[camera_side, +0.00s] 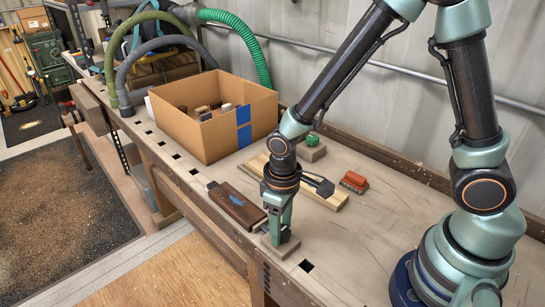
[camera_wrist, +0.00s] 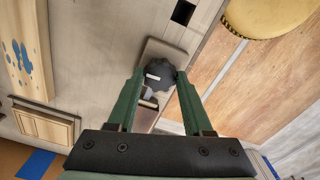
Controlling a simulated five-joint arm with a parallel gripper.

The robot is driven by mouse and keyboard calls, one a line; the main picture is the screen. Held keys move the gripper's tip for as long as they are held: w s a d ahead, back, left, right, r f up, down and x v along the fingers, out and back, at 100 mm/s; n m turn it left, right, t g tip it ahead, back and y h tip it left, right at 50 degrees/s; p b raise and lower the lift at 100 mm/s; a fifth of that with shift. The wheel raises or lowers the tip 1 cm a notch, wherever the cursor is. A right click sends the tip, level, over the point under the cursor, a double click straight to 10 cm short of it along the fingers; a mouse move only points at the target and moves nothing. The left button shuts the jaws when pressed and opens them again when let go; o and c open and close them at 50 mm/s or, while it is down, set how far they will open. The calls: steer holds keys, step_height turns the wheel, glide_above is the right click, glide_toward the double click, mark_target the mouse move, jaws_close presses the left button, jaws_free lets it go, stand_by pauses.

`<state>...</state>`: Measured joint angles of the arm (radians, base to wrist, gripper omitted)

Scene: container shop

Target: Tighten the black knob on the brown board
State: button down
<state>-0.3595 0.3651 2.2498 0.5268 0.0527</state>
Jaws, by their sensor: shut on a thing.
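The black knob (camera_wrist: 160,72) is dark and lobed, with a pale mark on its top, and shows between my fingertips in the wrist view. It sits on a small grey-brown board (camera_wrist: 174,54); the board (camera_side: 288,247) also shows near the bench's front edge in the side view. My gripper (camera_wrist: 158,75) points down over the board, its two green fingers on either side of the knob and shut on it. In the side view my gripper (camera_side: 276,240) hides the knob. How tight the knob is cannot be told.
A dark brown box (camera_side: 230,203) with a blue mark lies just left of my gripper. The bench's right part is clear.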

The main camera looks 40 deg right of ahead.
steer(key=m, duration=0.5)
steer(key=shift+m, duration=0.4)
stand_by(0.3)
steer(key=shift+c, duration=1.5)
jaws_free()
step_height(320, 180, up, 12)
